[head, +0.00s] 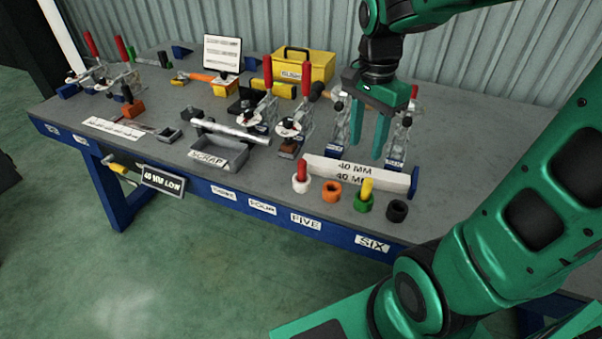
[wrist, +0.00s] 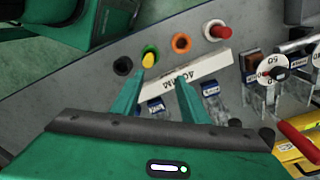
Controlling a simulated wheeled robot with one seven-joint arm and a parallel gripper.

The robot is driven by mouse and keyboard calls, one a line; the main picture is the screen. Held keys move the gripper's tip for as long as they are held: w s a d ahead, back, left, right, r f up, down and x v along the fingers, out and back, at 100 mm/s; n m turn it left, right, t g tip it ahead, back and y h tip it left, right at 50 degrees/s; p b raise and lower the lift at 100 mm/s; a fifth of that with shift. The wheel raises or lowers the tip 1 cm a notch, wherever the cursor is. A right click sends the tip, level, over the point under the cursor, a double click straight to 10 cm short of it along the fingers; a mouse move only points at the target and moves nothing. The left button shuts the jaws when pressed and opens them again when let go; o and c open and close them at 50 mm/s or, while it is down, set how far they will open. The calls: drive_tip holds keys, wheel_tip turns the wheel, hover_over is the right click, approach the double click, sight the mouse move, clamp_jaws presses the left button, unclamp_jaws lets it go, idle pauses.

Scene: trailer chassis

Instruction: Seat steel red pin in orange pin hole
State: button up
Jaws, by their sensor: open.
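The red pin (head: 301,170) stands upright in the white ring-shaped holder (head: 301,187) near the table's front edge; it also shows in the wrist view (wrist: 222,31). The orange pin hole (head: 332,191) is an orange ring just right of it, with an empty dark centre, also seen in the wrist view (wrist: 181,43). My gripper (head: 367,150) points down, open and empty, above the table behind the white block. In the wrist view its fingertips (wrist: 161,80) are apart, nearest the yellow pin and away from the red one.
A yellow pin (head: 366,187) stands in a green ring (head: 363,206), with a black ring (head: 397,211) to its right. A white block marked 40 MM (head: 355,175) stands behind the rings. Red-handled clamps (head: 268,105), a SCRAP tray (head: 218,158) and a yellow box (head: 305,66) occupy the table further left.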

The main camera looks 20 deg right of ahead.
sight(302, 161)
drive_tip(key=w+a+m, duration=0.2)
drive_tip(key=w+a, duration=0.1)
drive_tip(key=w+a+m, duration=0.2)
drive_tip(key=w+a, duration=0.1)
drive_tip(key=a, duration=0.1)
drive_tip(key=w+a+f+m, duration=0.1)
drive_tip(key=w+a+m, duration=0.1)
drive_tip(key=w+a, duration=0.1)
drive_tip(key=shift+w+a, duration=0.15)
drive_tip(key=shift+a, duration=0.1)
drive_tip(key=shift+a+f+m, duration=0.15)
drive_tip(key=shift+m, duration=0.15)
wheel_tip(302, 161, down, 11)
drive_tip(key=shift+a+r, duration=0.1)
drive_tip(key=shift+r, duration=0.1)
clamp_jaws()
